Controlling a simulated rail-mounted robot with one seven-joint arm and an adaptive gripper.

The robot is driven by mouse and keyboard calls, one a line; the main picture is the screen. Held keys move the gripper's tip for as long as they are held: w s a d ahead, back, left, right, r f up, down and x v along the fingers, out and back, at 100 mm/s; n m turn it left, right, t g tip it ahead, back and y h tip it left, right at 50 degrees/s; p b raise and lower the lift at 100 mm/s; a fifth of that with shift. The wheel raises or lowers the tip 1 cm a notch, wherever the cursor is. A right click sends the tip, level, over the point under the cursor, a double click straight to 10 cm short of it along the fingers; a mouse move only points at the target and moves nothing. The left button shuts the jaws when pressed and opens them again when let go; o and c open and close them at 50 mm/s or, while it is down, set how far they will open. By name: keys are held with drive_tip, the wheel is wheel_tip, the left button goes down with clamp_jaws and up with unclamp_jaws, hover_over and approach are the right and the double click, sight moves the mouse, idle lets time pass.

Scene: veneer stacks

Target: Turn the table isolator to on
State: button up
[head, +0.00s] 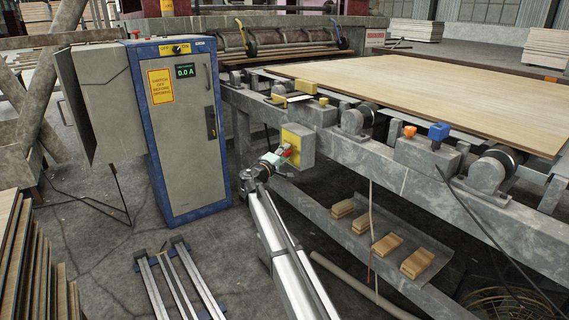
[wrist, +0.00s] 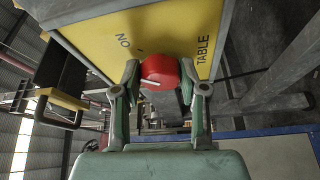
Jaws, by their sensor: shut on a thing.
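The table isolator is a yellow-faced grey box (head: 297,144) mounted on the side of the grey table frame. In the wrist view its yellow face (wrist: 165,25) carries the words ON at left and TABLE at right. Its round red knob (wrist: 162,72) has a short white mark toward its lower left side, not lined up with the word ON. My gripper (head: 279,157) is at the front of the box. In the wrist view my gripper's fingers (wrist: 160,88) are shut on the knob, one on each side. The OFF wording, if any, is hidden or unreadable.
A blue-framed grey cabinet (head: 180,130) with an off/on switch and a 0.0 A display stands left of my arm. A large veneer sheet (head: 430,88) lies on the table. Wooden blocks (head: 387,243) rest on a lower shelf. Metal rails (head: 170,280) lie on the floor.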

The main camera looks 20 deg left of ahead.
drive_tip(key=shift+m+b, duration=0.4)
drive_tip(key=o, duration=1.1)
drive_tip(key=shift+w, duration=0.1)
drive_tip(key=shift+o, duration=0.2)
drive_tip(key=s+a+f, duration=0.1)
drive_tip(key=s+a, duration=0.1)
drive_tip(key=s, duration=1)
drive_tip(key=shift+f, duration=0.1)
